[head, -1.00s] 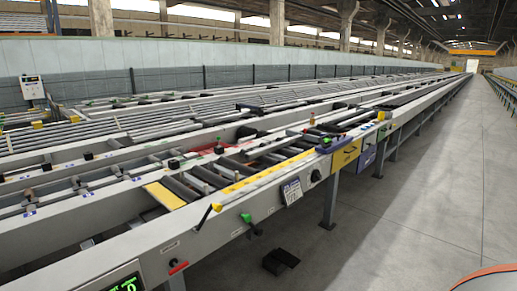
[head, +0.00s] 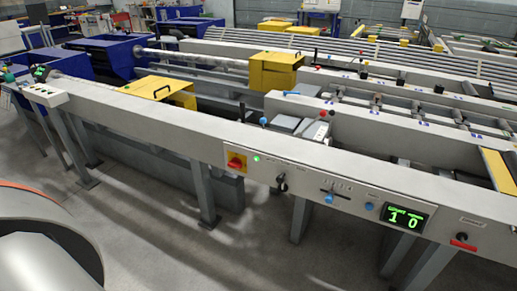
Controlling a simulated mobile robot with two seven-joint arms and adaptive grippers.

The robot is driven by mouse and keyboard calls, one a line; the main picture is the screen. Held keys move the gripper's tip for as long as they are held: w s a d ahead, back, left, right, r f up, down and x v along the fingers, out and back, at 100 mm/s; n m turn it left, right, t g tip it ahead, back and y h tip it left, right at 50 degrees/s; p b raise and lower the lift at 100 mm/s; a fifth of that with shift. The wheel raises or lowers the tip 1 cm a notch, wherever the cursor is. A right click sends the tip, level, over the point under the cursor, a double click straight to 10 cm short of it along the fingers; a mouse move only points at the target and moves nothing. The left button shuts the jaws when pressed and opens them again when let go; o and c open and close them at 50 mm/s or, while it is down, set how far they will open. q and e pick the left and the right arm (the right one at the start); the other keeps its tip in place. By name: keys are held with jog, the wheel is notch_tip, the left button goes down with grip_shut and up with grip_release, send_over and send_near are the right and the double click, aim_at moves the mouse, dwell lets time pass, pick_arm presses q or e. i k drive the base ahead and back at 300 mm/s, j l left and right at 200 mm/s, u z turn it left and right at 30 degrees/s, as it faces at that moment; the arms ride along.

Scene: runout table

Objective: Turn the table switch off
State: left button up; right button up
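A red rotary switch on a yellow plate (head: 236,162) sits on the front rail of the runout table (head: 150,117) in the head view. A small green lamp (head: 256,158) glows just right of it. A black rotary knob (head: 282,183) is further right on the same rail. I see no readable label saying which one is the table switch, and their exact settings are too small to tell. Neither gripper is in view.
Yellow covers (head: 270,75) stand on the table. Table legs (head: 203,190) reach the floor. Grey floor (head: 160,240) in front is clear.

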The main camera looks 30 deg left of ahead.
aim_at(236, 163)
jog(key=k+j+u, duration=0.1)
jog(key=u, duration=0.95)
